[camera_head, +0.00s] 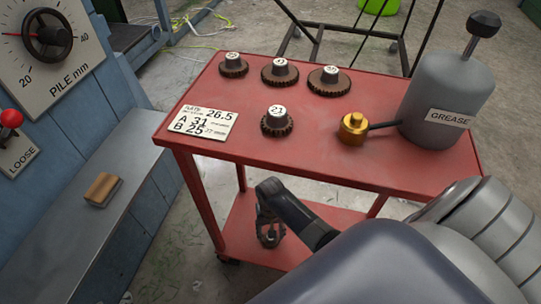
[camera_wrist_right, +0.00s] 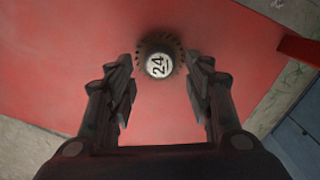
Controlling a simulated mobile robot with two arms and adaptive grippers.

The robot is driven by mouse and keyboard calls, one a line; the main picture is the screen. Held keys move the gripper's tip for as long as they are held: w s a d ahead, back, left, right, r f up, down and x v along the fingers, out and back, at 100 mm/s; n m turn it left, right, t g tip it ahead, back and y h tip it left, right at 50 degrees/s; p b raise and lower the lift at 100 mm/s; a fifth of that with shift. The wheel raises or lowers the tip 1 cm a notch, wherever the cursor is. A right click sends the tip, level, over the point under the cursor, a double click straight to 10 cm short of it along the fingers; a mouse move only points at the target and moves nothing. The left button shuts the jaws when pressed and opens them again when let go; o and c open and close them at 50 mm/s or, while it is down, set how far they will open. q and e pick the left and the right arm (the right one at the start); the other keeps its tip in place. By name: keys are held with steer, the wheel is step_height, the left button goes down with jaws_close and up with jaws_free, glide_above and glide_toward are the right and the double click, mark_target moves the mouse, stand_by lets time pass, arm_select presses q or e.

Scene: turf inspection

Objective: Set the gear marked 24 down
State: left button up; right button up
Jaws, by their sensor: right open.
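The gear marked 24 (camera_wrist_right: 158,64) is a small dark toothed gear with a white numbered hub. In the right wrist view it lies on a red surface, which looks like the cart's lower shelf (camera_head: 325,218). My right gripper (camera_head: 268,236) points down over that shelf, below the cart's top. Its fingers (camera_wrist_right: 165,78) are open, one on each side of the gear, with visible gaps. In the head view the fingers largely hide the gear. My left gripper is in neither view.
On the red cart top (camera_head: 330,150) stand a gear that seems to read 21 (camera_head: 277,123), three other gears at the back, a card (camera_head: 203,122), a brass piece (camera_head: 353,128) and a grease can (camera_head: 445,95). The top's front edge overhangs the shelf. A cart leg (camera_head: 197,195) stands left.

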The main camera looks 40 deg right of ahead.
step_height(320, 180, up, 4)
steer(key=shift+w+f+p, duration=0.1)
steer(key=shift+p, duration=0.75)
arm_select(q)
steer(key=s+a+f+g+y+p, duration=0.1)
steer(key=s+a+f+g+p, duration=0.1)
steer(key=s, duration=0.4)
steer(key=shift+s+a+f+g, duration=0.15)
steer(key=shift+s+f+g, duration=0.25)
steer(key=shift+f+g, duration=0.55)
arm_select(e)
steer(key=s+a+r+n+t, duration=0.2)
steer(key=s+r, duration=0.4)
steer(key=r, duration=0.3)
steer(key=s+a+r+n+t, duration=0.2)
steer(key=s+a+r+n, duration=0.1)
steer(key=s+r+n, duration=0.2)
steer(key=s+v, duration=0.1)
steer(key=v, duration=0.3)
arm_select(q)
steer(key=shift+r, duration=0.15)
arm_select(e)
steer(key=shift+s+a+r, duration=0.1)
